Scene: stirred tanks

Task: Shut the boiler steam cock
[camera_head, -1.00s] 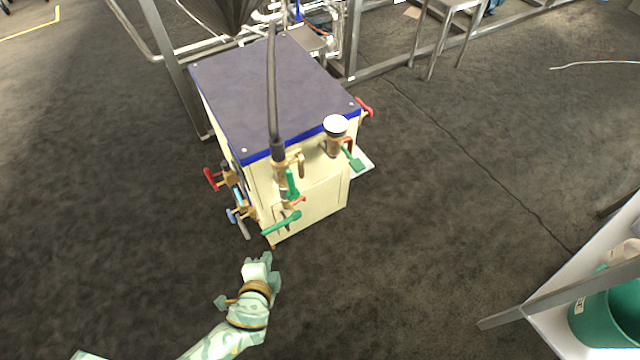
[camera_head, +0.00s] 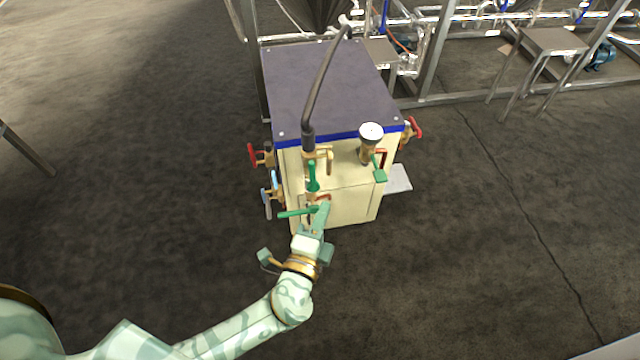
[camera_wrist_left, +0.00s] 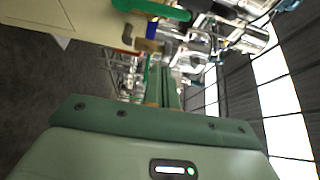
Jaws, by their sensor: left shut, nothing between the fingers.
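The boiler is a cream box (camera_head: 350,205) with a dark top (camera_head: 325,85) edged in blue. On its front, a cock with a green handle (camera_head: 313,178) sits below the black hose (camera_head: 322,82), the handle upright. A second green handle (camera_head: 293,212) lies level below it. A third green handle (camera_head: 379,170) slants below the white-faced gauge (camera_head: 371,132). I cannot tell which is the steam cock. My left gripper (camera_head: 323,210) is shut and empty, close to the lower front fittings; contact is unclear. The left wrist view shows its fingers (camera_wrist_left: 165,88) together. My right gripper is not in view.
Red handles (camera_head: 253,154) (camera_head: 415,127) stick out at the boiler's sides, and a blue handle (camera_head: 275,180) at its left. A metal frame with pipes (camera_head: 430,60) stands behind. A metal stool (camera_head: 550,42) is at back right. The floor around the front is clear.

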